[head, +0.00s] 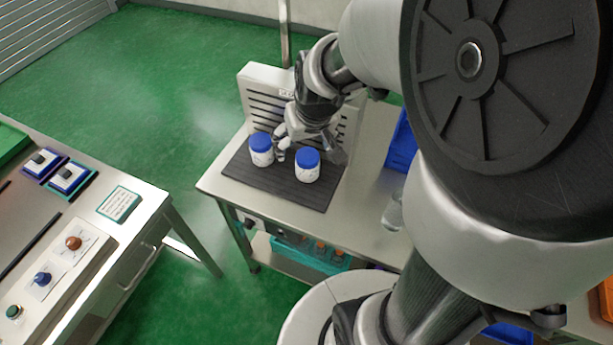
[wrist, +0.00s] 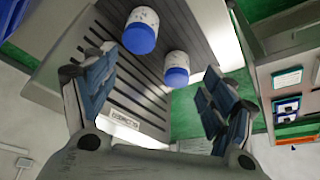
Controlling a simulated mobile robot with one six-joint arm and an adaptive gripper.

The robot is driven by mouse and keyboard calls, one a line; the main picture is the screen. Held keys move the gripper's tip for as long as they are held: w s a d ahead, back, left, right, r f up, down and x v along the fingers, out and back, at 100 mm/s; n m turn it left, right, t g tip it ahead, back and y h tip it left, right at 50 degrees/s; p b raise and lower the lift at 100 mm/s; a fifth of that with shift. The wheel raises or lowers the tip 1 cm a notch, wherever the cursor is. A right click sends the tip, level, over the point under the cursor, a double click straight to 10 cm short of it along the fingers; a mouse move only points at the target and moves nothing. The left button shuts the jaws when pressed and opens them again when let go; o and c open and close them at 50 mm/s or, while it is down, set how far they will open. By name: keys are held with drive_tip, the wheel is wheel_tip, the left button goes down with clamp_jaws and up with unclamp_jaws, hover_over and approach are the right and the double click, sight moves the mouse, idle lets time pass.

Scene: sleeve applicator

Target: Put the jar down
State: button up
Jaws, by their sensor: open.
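Two white jars with blue lids stand upright on a dark ribbed mat (head: 232,168). The left jar (head: 261,157) and the right jar (head: 307,173) are a short way apart. In the wrist view both jars, one (wrist: 143,18) and the other (wrist: 176,59), lie in the space between and beyond my finger pads. My gripper (head: 309,147) is open, fingers spread, low over the mat by the jars. Nothing is clamped in it. Whether a finger touches a jar cannot be told.
A pale slotted panel (head: 252,88) with a small label stands close behind the jars. A blue bin (head: 402,145) and a clear container (head: 393,212) are to the right on the bench. A control desk (head: 150,195) stands to the left across a gap of green floor.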

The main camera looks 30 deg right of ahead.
drive_tip(key=s+a+r+n, duration=0.1)
drive_tip(key=s+a+r, duration=0.3)
drive_tip(key=s, duration=0.5)
drive_tip(key=s+a+r+n, duration=0.1)
drive_tip(key=s+a+r, duration=0.4)
drive_tip(key=s, duration=0.4)
drive_tip(key=shift+s+y, duration=0.15)
drive_tip(key=shift+y, duration=0.25)
drive_tip(key=shift+d, duration=0.1)
